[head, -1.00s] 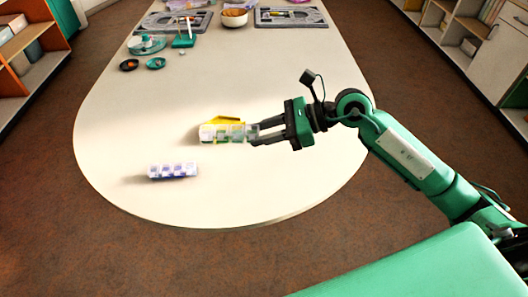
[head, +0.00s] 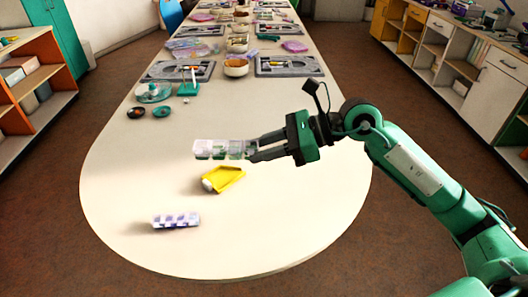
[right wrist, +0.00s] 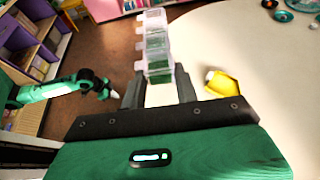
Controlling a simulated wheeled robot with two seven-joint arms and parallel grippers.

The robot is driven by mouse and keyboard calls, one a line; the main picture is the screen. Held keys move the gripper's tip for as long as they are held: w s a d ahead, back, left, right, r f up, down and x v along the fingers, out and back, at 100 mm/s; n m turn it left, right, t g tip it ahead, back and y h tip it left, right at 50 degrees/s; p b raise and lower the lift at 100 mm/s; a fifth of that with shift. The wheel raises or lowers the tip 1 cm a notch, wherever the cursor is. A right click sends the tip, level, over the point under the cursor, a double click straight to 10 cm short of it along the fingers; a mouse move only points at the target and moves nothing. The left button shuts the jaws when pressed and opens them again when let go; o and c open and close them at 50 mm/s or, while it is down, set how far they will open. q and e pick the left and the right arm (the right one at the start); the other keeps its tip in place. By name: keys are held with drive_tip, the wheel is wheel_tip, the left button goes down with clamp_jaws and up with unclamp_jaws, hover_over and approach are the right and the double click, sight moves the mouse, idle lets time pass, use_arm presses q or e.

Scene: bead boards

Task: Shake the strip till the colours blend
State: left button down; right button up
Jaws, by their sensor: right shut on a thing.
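A clear strip of several small lidded compartments (head: 219,149) holds green bits, with a pale, purplish look toward its left end. My right gripper (head: 266,147) is shut on the strip's right end and holds it above the table. In the right wrist view the strip (right wrist: 154,42) points away from the fingers, its lid tabs on the left; the colours inside are too small to tell apart well. My left gripper (right wrist: 108,90) shows small at the left of that view, away from the strip; its jaws are unclear.
A yellow scoop-like tray (head: 229,178) lies on the table (head: 300,220) below the strip. A second strip with purple contents (head: 176,221) lies nearer. Small dark dishes (head: 162,112), a bowl (head: 235,68) and grey boards (head: 290,66) stand farther back. The near table is mostly clear.

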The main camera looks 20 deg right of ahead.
drive_tip(key=shift+r, duration=0.25)
drive_tip(key=shift+r, duration=2.65)
wheel_tip(320, 180, down, 5)
drive_tip(key=shift+f, duration=0.15)
drive_tip(key=shift+a, duration=0.1)
